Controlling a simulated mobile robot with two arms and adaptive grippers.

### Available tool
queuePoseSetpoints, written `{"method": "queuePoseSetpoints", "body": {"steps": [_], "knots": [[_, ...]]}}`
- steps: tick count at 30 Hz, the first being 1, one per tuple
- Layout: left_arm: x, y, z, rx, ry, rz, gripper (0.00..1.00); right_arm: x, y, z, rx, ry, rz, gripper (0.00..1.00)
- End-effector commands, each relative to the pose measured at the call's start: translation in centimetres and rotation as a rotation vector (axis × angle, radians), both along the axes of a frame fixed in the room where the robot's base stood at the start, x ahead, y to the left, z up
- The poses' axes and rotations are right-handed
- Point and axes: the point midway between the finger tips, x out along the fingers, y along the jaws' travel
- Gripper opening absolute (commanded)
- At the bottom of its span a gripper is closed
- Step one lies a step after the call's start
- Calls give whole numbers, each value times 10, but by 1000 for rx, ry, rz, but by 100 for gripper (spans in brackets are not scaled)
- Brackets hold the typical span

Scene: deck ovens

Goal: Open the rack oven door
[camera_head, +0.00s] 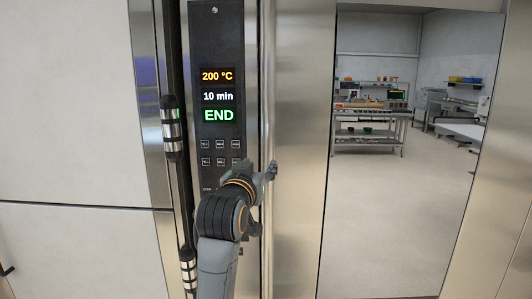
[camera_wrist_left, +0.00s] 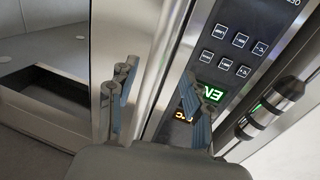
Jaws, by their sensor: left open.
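The rack oven front fills the middle and right of the head view. Its steel door frame (camera_head: 303,130) surrounds a large pane (camera_head: 400,200) showing a room; I cannot tell reflection from see-through. A black control panel (camera_head: 218,60) beside it reads 200 °C, 10 min, END. My left gripper (camera_head: 268,172) is in front of the panel's lower right edge. Contact cannot be told. My right gripper is out of view.
Black cylinders with steel bands sit left of the panel, one upper (camera_head: 172,130) and one lower (camera_head: 188,268). Pale wall panels (camera_head: 70,120) stand at the left. The pane shows open floor with a steel table (camera_head: 372,130) and shelves far back.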

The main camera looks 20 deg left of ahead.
Motion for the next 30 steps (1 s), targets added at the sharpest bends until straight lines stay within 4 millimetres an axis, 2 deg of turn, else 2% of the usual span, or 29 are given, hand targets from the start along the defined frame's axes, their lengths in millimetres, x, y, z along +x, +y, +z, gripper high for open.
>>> {"method": "queuePoseSetpoints", "body": {"steps": [9, 15, 22, 30], "knots": [[63, 5, 3, 1, 3, -1, 50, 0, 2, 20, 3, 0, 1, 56], [96, 8, 2, 0, 3, -1, 50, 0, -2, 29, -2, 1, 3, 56], [117, 10, 0, 0, 2, 0, 50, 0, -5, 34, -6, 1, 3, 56], [121, 10, -1, 0, 0, 0, 50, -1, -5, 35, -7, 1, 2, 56]]}}
